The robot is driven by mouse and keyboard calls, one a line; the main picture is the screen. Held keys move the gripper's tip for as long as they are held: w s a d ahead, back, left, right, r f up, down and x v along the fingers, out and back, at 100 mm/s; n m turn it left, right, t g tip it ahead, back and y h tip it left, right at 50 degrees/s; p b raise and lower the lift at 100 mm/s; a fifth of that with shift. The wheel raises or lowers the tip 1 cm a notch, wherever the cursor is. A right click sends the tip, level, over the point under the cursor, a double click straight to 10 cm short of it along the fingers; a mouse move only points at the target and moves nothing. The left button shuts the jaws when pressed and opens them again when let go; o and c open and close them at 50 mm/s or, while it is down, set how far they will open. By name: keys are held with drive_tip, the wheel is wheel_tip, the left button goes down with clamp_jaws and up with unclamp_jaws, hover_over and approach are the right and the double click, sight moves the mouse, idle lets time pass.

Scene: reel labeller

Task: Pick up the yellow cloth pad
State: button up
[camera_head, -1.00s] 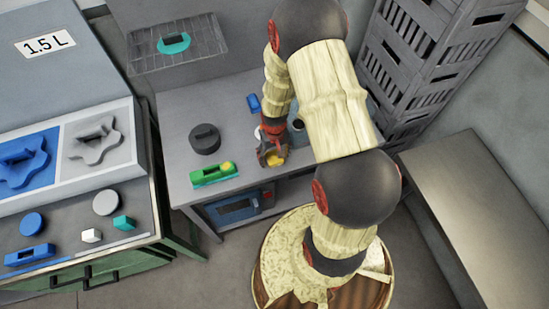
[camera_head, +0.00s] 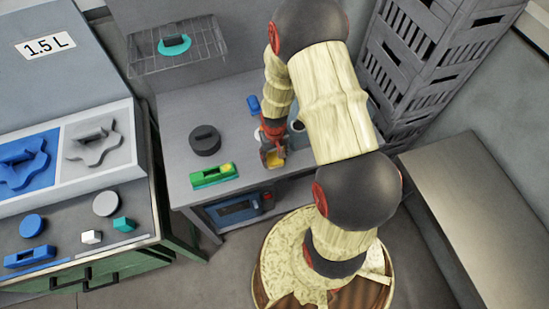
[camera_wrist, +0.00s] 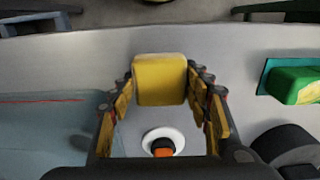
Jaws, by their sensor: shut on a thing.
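The yellow cloth pad (camera_wrist: 160,80) is a small block with rounded edges, between the fingertips of my gripper (camera_wrist: 162,92) in the wrist view. The fingers touch it on both sides, and my gripper is shut on it. In the head view my gripper (camera_head: 273,152) is over the front part of the grey bench (camera_head: 225,120). The pad shows there as a small yellow patch (camera_head: 275,160), partly hidden by the fingers. I cannot tell whether it is clear of the bench top.
A green block (camera_head: 213,175) on a teal base and a dark round lidded thing (camera_head: 205,139) stand left of my gripper. A small blue thing (camera_head: 253,103) is behind it. A white disc with an orange middle (camera_wrist: 163,143) shows beneath the fingers.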

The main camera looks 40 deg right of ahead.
sight(274, 158)
drive_tip(key=shift+r, duration=0.4)
wheel_tip(274, 158, up, 3)
drive_tip(key=shift+f, duration=0.15)
drive_tip(key=s+a+r+p, duration=0.1)
drive_tip(key=s+a+r, duration=0.6)
drive_tip(key=s, duration=0.5)
wheel_tip(274, 158, up, 2)
drive_tip(key=shift+r, duration=0.15)
drive_tip(key=shift+a, duration=0.1)
drive_tip(key=o, duration=0.5)
drive_tip(key=c, duration=0.5)
